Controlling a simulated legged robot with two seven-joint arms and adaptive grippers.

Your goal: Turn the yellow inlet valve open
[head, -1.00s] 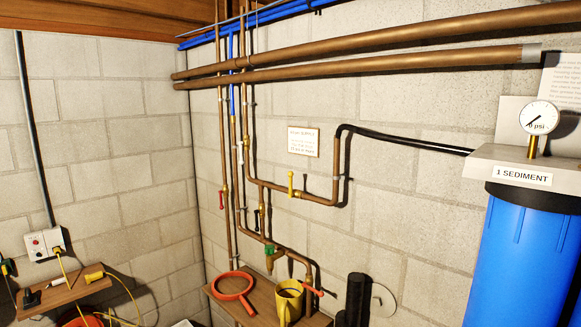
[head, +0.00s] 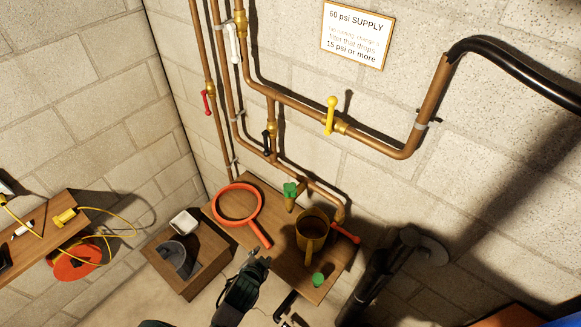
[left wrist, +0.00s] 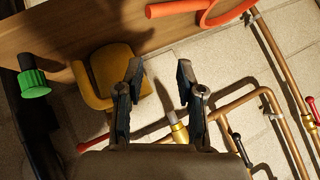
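The yellow inlet valve handle (head: 331,116) stands upright in the head view, crosswise to the copper pipe (head: 290,101) and beside a brass fitting. My left gripper (head: 258,260) is at bottom centre, in front of the small wooden shelf, well below and left of the handle in the picture. In the left wrist view my left gripper (left wrist: 158,75) is open, with nothing between its fingers. A brass fitting (left wrist: 179,133) shows between the fingers; I cannot tell whether it belongs to the inlet valve. My right gripper is not in view.
A wooden shelf (head: 282,262) holds a red-orange ring wrench (head: 238,204) and a yellow mug (head: 312,233). Red (head: 208,102), black (head: 266,143) and green (head: 291,189) valve handles are nearby. A black cylinder (head: 376,275) stands to the right.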

